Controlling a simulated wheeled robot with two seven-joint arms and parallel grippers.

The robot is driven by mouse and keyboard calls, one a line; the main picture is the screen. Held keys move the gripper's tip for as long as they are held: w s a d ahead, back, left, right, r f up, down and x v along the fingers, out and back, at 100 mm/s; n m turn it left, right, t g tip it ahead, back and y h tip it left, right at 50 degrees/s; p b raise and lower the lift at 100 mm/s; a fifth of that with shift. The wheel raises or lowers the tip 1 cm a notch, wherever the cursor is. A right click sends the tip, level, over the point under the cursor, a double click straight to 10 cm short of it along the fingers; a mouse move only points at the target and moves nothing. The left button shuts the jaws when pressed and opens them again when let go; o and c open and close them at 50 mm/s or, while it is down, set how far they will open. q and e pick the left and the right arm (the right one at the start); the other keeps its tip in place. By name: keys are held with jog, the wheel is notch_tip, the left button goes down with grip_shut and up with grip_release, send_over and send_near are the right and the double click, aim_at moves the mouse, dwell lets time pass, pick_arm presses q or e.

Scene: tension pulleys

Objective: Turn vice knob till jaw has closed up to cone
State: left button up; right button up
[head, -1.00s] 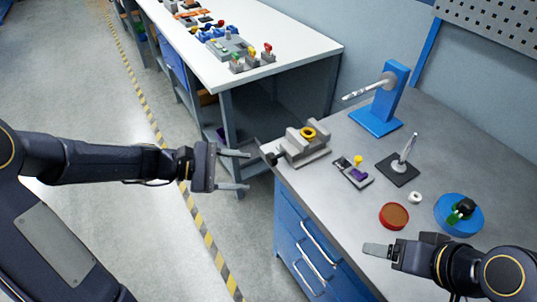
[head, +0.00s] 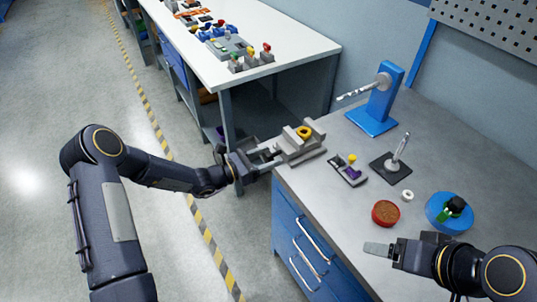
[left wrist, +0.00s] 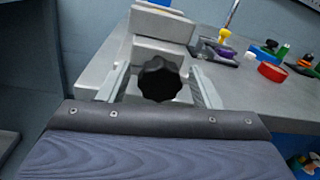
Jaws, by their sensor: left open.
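The grey vice (head: 301,140) stands at the near left corner of the grey bench, with a yellow ring-shaped piece (head: 304,132), perhaps the cone, between its jaws. In the left wrist view, the vice (left wrist: 160,30) shows its black lobed knob (left wrist: 160,79) facing me. My left gripper (head: 268,158) is open at the vice's knob end; its fingers (left wrist: 163,88) stand on either side of the knob, apart from it as far as I can tell.
A blue stand (head: 380,100) with a metal rod, a black plate (head: 391,168) with an upright pin, a small grey fixture (head: 347,171), a red-brown round dish (head: 385,213), a white ring (head: 407,195) and a blue round tray (head: 449,213) share the bench. A white table (head: 270,40) stands behind.

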pick_arm(q)
jog(key=shift+w+d, duration=0.25)
jog(key=shift+d, duration=0.15)
jog(key=c, duration=1)
jog(key=shift+o, duration=0.2)
jog(key=shift+f+m+b, duration=0.15)
jog(key=shift+m+b, duration=0.25)
jog(key=shift+b, duration=0.4)
jog(key=m+b, duration=0.4)
jog(key=b, duration=0.2)
jog(key=shift+s+f+m+b, duration=0.1)
jog(key=shift+m+b, duration=0.2)
jog(key=shift+b, duration=0.1)
jog(key=shift+m+b, duration=0.7)
jog(key=shift+b, duration=0.3)
jog(key=shift+y, duration=0.3)
jog(key=o, duration=1)
jog(key=shift+r, duration=0.25)
jog(key=shift+c, duration=0.2)
